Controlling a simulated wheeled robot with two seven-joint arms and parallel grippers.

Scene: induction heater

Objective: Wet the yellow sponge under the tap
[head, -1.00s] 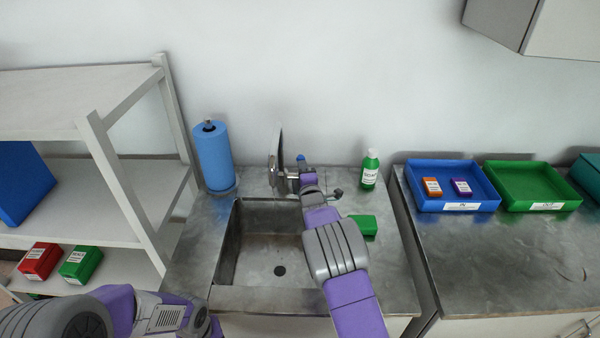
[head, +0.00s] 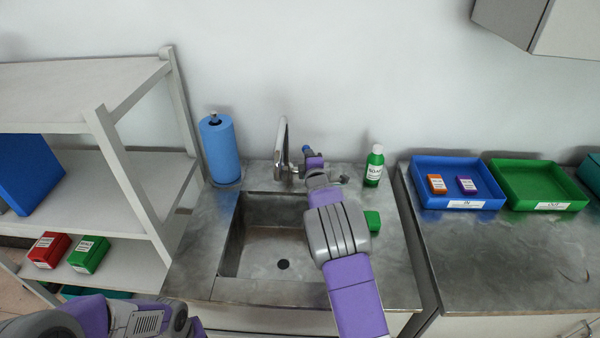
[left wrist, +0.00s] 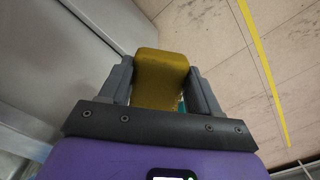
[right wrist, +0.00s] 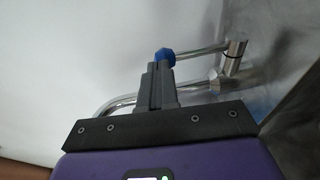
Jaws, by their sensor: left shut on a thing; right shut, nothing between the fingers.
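The yellow sponge (left wrist: 160,75) is between the fingers of my left gripper (left wrist: 160,90), which is shut on it. The sponge and this gripper are outside the head view. The chrome tap (head: 282,145) stands behind the sink (head: 265,250); no water shows in the basin. My right gripper (right wrist: 158,75) is shut and empty beside the tap. Its fingertips are at or just short of the blue-ended tap lever (right wrist: 164,57); I cannot tell whether they touch. The tap's chrome pipe (right wrist: 120,103) passes behind the fingers.
A blue paper roll (head: 219,150) stands left of the tap and a green soap bottle (head: 374,166) right. A green block (head: 373,221) lies right of the sink. A shelf (head: 120,190) bounds the left. Blue (head: 420,195) and green (head: 540,185) trays sit on the right counter.

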